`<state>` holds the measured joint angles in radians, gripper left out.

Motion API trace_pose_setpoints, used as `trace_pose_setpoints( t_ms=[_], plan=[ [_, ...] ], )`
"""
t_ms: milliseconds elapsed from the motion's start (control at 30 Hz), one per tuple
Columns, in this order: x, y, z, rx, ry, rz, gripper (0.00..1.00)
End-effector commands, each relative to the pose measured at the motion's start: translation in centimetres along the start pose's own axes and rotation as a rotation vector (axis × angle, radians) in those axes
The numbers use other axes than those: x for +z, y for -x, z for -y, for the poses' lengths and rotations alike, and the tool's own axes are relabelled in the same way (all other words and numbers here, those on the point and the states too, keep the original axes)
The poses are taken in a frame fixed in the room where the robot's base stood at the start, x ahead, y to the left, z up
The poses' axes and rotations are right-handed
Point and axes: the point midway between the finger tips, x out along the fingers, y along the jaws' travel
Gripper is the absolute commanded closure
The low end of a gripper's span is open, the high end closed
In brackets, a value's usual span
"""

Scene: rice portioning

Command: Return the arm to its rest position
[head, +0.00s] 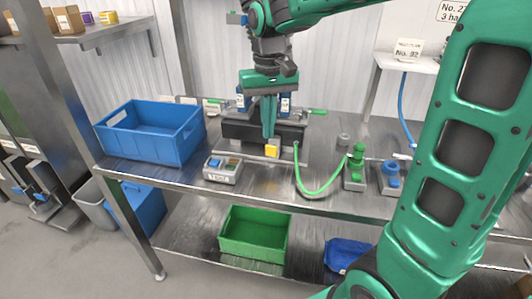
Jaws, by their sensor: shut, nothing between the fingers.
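My gripper (268,132) hangs pointing down over the steel table, its green fingers shut with nothing visible between them. It is in front of a black fixture (237,131) with green-handled clamps on its sides. A small yellow block (272,149) sits at the front of the fixture, just below my fingertips. I cannot tell whether the fingertips touch it. My green arm reaches across the right side of the head view and hides part of the table's right side.
A blue crate (128,142) stands on the table's left. A small control box (222,169) lies near the front edge. A green hose (318,192) runs to a green valve (356,166), beside a blue one (389,178). A green crate (254,254) is on the lower shelf.

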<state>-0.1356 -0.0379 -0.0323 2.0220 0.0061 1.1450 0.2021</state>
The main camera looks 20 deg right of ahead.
Motion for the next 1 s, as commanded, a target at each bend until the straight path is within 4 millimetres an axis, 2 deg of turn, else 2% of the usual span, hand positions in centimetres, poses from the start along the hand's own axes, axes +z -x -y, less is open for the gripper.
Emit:
trace_pose_setpoints(
  t_ms=[367, 467, 533, 667, 800, 900, 1000],
  plan=[
    [0.0, 0.0, -0.1, 0.0, -0.001, 0.0, 1.0],
    [0.7, -0.1, -1.1, 0.002, -0.02, -0.001, 1.0],
    [1.9, -0.2, -3.0, 0.004, -0.052, -0.003, 1.0],
    [6.1, -0.9, -8.1, 0.009, -0.15, -0.005, 1.0],
    [12.4, -2.5, -13.3, 0.009, -0.271, -0.003, 1.0],
    [16.7, -4.0, -15.7, 0.005, -0.343, 0.0, 1.0],
    [20.1, -5.3, -17.1, -0.001, -0.399, 0.003, 1.0]
  ],
)
